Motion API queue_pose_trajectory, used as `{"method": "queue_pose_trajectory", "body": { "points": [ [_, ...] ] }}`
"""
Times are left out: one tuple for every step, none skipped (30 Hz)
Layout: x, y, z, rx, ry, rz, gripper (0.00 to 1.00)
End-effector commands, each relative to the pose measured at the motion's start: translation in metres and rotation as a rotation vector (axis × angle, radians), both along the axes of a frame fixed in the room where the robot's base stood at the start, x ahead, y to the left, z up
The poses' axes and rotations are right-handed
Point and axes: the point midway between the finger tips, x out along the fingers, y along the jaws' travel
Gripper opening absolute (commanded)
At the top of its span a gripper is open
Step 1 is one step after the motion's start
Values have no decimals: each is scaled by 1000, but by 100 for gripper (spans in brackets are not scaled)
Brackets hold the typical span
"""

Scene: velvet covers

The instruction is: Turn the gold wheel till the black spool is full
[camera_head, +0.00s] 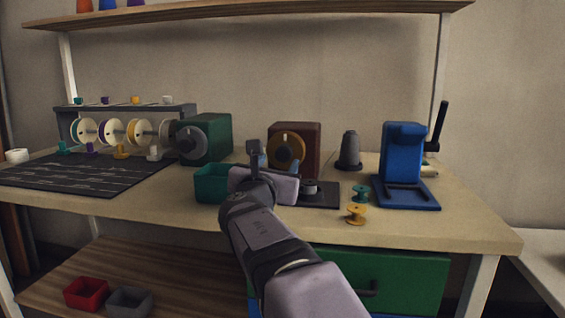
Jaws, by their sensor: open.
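The gold wheel (284,152) is on the front of a brown box (310,140) at the middle of the table, with a pale mark near its top. A small dark and pale spool (310,187) sits on a black base plate (327,196) in front of the box; it looks like the black spool. My arm partly hides it, and how full it is cannot be told. My gripper (258,158) is open, just left of and in front of the gold wheel in the picture. I cannot tell whether it touches the wheel.
A teal bin (209,186) stands left of my gripper, and a green box (214,135) with a grey wheel behind it. A grey cone (349,150), a blue press (403,150), a teal spool (360,193) and a yellow spool (356,214) stand to the right.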

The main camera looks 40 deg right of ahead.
Motion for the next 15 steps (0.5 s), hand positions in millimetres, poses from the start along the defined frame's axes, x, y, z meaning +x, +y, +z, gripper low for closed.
{"method": "queue_pose_trajectory", "body": {
  "points": [
    [2,-2,0,1,1,-1,53],
    [3,-3,-1,1,2,-1,53],
    [5,-5,-1,1,1,-1,53],
    [7,-7,-1,1,1,-1,53],
    [9,-9,-1,1,1,-2,53],
    [12,-13,-1,1,2,-3,53],
    [15,-15,-1,2,2,-2,53],
    [18,-18,-2,2,2,-2,53],
    [22,-22,-1,2,2,-2,53],
    [24,-25,-1,2,2,-2,53],
    [27,-28,-1,2,2,-3,53],
    [31,-31,-1,2,2,-2,53],
    [34,-34,-1,1,1,-1,53],
    [36,-36,-2,2,2,-1,53],
    [39,-39,-1,2,1,-1,53]
  ]
}}
